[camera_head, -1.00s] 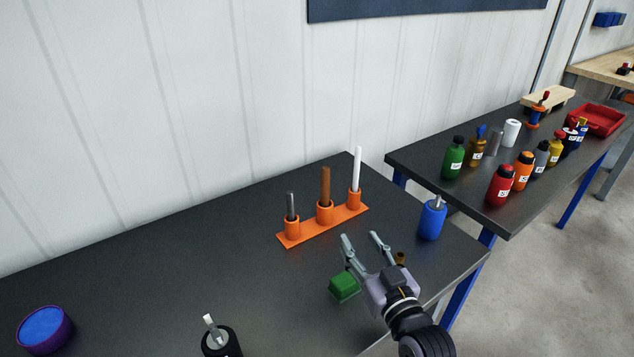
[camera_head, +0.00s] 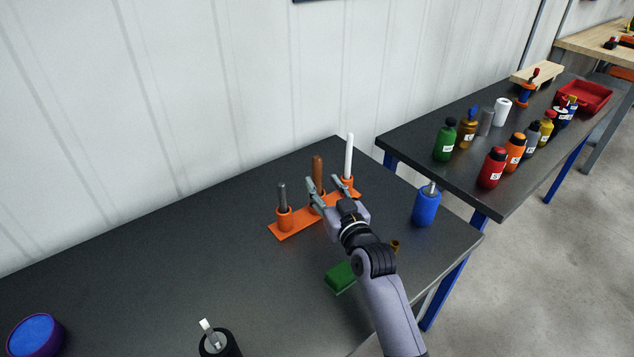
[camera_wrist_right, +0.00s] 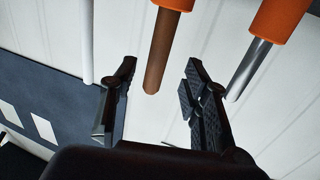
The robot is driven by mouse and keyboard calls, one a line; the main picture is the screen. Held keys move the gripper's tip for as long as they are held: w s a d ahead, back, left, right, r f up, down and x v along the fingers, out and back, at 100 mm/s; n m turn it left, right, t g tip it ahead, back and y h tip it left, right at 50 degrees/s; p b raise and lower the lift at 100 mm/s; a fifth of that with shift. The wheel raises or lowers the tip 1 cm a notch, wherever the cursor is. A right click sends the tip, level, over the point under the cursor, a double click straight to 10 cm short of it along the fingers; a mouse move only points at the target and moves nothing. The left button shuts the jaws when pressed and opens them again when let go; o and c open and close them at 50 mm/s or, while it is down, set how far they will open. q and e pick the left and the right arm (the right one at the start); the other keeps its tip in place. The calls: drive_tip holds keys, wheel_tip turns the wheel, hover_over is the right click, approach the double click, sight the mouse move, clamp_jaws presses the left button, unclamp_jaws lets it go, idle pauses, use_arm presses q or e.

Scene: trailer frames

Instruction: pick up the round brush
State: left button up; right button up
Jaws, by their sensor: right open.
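An orange holder (camera_head: 278,233) stands on the near dark table with three upright rods in its cups. They are a grey rod (camera_head: 282,196), a brown rod (camera_head: 318,168) and a white rod (camera_head: 349,156); I cannot tell for sure which is the round brush. My right gripper (camera_head: 323,181) is open and empty, close in front of the brown rod. In the right wrist view, the brown rod (camera_wrist_right: 157,62) shows between the open fingers, with the grey rod (camera_wrist_right: 249,66) and white rod (camera_wrist_right: 87,42) to either side. My left gripper is not in view.
A green block (camera_head: 340,277) lies beside my right arm. A blue bottle (camera_head: 426,207) stands right of the holder, a black container (camera_head: 219,344) and a blue-purple round tub (camera_head: 37,335) at the near left. The second table (camera_head: 405,143) carries several bottles and a red tray (camera_head: 585,97).

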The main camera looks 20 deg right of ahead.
sight(319, 174)
drive_tip(key=shift+w+a+r+p, duration=0.1)
drive_tip(key=shift+w+p, duration=0.1)
drive_tip(key=shift+w, duration=0.7)
drive_tip(key=shift+w+d+r+p, duration=0.1)
drive_tip(key=shift+w+p, duration=0.1)
drive_tip(key=shift+w, duration=0.7)
drive_tip(key=shift+w+a+r+p, duration=0.1)
drive_tip(key=shift+w+p, duration=0.1)
drive_tip(key=shift+w, duration=0.7)
drive_tip(key=shift+c, duration=0.3)
clamp_jaws()
